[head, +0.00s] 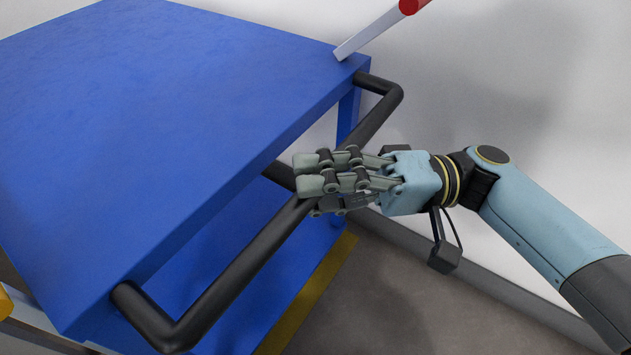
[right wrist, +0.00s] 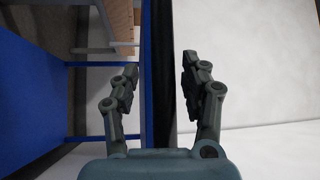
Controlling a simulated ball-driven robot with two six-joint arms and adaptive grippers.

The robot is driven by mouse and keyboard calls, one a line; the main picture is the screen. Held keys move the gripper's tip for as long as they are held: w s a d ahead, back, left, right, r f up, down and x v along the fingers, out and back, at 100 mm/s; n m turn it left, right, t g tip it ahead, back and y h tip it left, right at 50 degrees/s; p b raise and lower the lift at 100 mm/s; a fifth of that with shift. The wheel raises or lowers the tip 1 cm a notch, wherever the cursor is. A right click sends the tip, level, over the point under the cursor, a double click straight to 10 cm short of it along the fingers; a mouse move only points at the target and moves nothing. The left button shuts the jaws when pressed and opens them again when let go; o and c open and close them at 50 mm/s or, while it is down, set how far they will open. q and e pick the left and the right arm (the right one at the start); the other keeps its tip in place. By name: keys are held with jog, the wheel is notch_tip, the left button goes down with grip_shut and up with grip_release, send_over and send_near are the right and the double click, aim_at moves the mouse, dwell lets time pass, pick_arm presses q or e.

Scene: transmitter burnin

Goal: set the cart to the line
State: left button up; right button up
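The blue cart (head: 150,110) fills the left of the head view, with a flat, bare top. Its black handle bar (head: 235,265) runs along the side facing me, bent in to the cart at both ends. My right gripper (head: 308,173) is at the middle of this bar, its fingers reaching across it. In the right wrist view the handle (right wrist: 163,80) stands between the two spread fingers, with gaps beside it, so the gripper looks open around it. A yellow line (head: 310,290) lies low along the cart's near side, partly hidden by it. My left gripper is not in view.
A white wall (head: 520,90) stands behind and to the right, with a grey skirting (head: 500,290) at its foot. A red and pale bar (head: 375,30) slants above the cart's far corner. Bare grey floor (head: 390,300) lies right of the yellow line.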

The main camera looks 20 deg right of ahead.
jog(key=shift+d+r, duration=0.1)
jog(key=s+d+f, duration=0.1)
jog(key=d, duration=1)
jog(key=shift+s+d+f, duration=0.3)
jog(key=shift+s+f, duration=0.05)
jog(key=shift+s, duration=0.1)
